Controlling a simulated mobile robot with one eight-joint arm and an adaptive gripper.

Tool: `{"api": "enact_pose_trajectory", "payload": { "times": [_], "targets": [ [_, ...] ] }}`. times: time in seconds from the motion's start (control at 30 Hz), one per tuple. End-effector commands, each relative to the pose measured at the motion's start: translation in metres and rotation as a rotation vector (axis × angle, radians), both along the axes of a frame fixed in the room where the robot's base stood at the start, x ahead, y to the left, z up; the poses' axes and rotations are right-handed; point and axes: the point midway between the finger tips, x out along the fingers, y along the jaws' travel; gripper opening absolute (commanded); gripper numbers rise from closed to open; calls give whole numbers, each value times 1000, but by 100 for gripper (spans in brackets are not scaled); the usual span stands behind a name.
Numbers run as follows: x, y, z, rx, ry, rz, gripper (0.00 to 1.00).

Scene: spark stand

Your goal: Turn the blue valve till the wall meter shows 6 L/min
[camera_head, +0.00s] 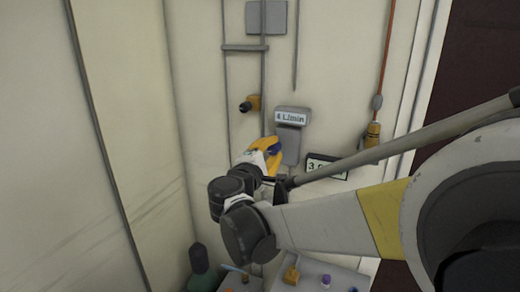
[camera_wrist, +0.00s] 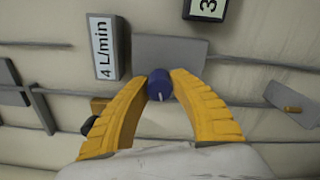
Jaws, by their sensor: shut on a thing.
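My gripper (camera_wrist: 159,84) has its two yellow fingers shut on the blue valve (camera_wrist: 159,86), a round knob with a pale mark on its face. In the head view the blue valve (camera_head: 275,151) shows partly between the yellow fingers of my gripper (camera_head: 272,148). The valve sits in front of a grey plate (camera_wrist: 172,48) on the wall. The wall meter (camera_head: 292,116) is above the valve in the head view and reads 4 L/min. In the wrist view the meter (camera_wrist: 104,47) stands sideways and also reads 4 L/min.
A dark-framed display (camera_head: 326,165) beginning with "3" is right of the valve, partly hidden by my arm. A black-and-yellow fitting (camera_head: 251,104) is up left. An orange hose (camera_head: 388,45) hangs at right. Below are a green bottle (camera_head: 201,275) and a grey surface with small items (camera_head: 310,275).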

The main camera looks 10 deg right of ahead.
Motion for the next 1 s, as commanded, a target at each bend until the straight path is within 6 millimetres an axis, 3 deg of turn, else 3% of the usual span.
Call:
{"api": "enact_pose_trajectory", "payload": {
  "times": [1.0],
  "targets": [
    [-1,-1,-1,-705,511,-1,0]
  ]
}}
